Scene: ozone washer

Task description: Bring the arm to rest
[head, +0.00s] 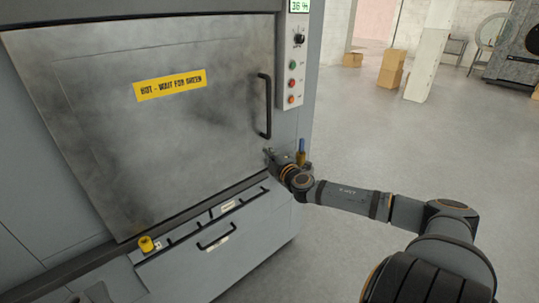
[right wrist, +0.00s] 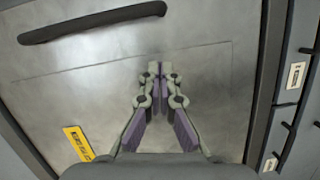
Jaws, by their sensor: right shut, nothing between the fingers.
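My right arm reaches in from the lower right of the head view. Its gripper (head: 268,154) is at the right edge of the washer's large grey door (head: 110,130), below the black door handle (head: 266,105). In the right wrist view the gripper's fingertips (right wrist: 160,66) are together with nothing between them. The door's surface (right wrist: 80,90) fills most of that view, with the handle (right wrist: 92,22) beyond the fingertips, apart from them. Whether the fingers touch the door cannot be told. The door looks shut. My left gripper does not show.
A control panel (head: 295,60) with a green display and several buttons stands right of the door. Drawers with handles (head: 217,237) lie below it. A yellow knob (head: 147,244) sits at the lower left. Open floor (head: 370,130) extends right, with cardboard boxes (head: 391,70) farther back.

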